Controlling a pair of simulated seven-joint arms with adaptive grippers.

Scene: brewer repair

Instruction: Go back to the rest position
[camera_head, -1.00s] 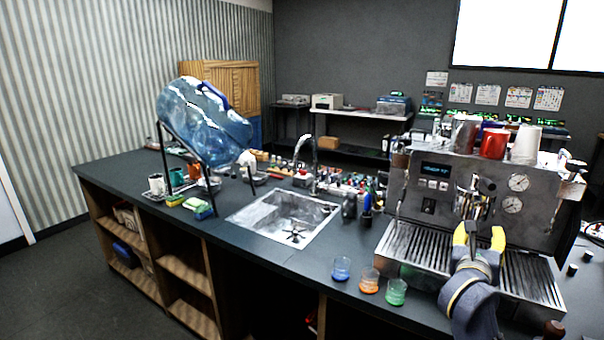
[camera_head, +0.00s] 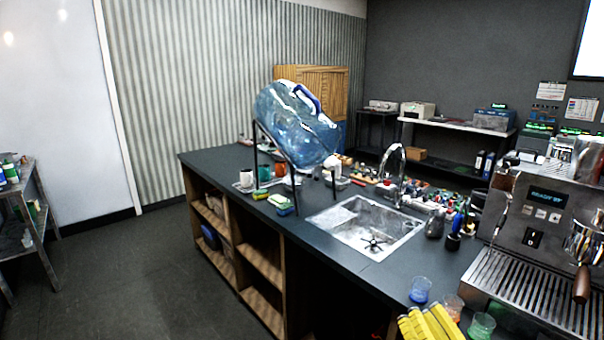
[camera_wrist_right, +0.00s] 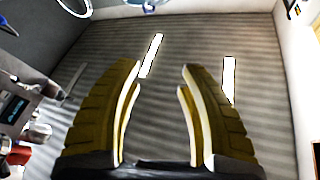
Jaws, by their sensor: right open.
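My right gripper (camera_head: 430,324) shows at the bottom edge of the head view, in front of the counter's near edge, with only its yellow fingers in frame. In the right wrist view its two yellow fingers (camera_wrist_right: 158,100) are apart with nothing between them. That view looks past them at a striped ceiling with bright lights. The espresso machine (camera_head: 540,235) stands at the right of the head view, with a wooden-handled portafilter (camera_head: 581,284) at its front. My left gripper is not in view.
Blue (camera_head: 420,290), orange (camera_head: 453,306) and green (camera_head: 481,326) glasses stand on the counter close to my right gripper. A sink (camera_head: 366,228) and a large blue water bottle (camera_head: 295,122) on a stand are farther left. The floor (camera_head: 130,260) at left is open.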

